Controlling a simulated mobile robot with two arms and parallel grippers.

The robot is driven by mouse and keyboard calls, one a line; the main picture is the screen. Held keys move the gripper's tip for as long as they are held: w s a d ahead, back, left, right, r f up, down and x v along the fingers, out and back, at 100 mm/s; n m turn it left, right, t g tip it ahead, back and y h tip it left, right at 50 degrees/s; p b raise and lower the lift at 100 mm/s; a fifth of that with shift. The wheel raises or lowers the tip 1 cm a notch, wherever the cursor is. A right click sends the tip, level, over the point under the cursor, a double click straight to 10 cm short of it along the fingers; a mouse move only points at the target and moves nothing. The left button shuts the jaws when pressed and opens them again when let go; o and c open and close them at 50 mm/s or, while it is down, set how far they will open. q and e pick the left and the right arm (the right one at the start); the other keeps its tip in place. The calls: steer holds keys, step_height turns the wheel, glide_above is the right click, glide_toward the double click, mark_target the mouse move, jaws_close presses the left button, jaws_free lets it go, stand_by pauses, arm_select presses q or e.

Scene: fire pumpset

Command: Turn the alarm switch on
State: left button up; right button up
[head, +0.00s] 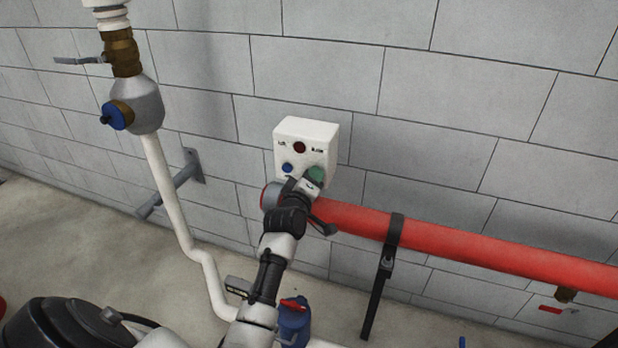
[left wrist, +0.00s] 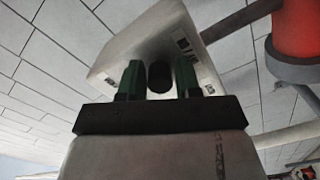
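The white alarm box (head: 313,134) is fixed to the grey block wall, with a dark red round part (head: 299,147) and a blue round part (head: 287,168) on its face. My left gripper (head: 313,178) is at the lower right of that face and hides this part of it. In the left wrist view, the alarm box (left wrist: 150,45) is close ahead. A black knob, the alarm switch (left wrist: 159,78), stands between the two green fingers of my left gripper (left wrist: 158,88). The fingers are apart, with narrow gaps beside the knob; contact cannot be made out. My right gripper is not in view.
A thick red pipe (head: 470,252) runs right from just below the box, held by a dark bracket (head: 385,270). A white pipe (head: 170,200) with a blue-handled valve (head: 118,114) stands left. A blue valve (head: 294,318) is below my arm.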

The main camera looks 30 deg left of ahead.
arm_select(q)
steer(key=shift+o, duration=0.2)
steer(key=shift+s+a+r, duration=0.1)
steer(key=shift+r, duration=0.1)
steer(key=b+v, duration=0.2)
steer(key=v, duration=0.9)
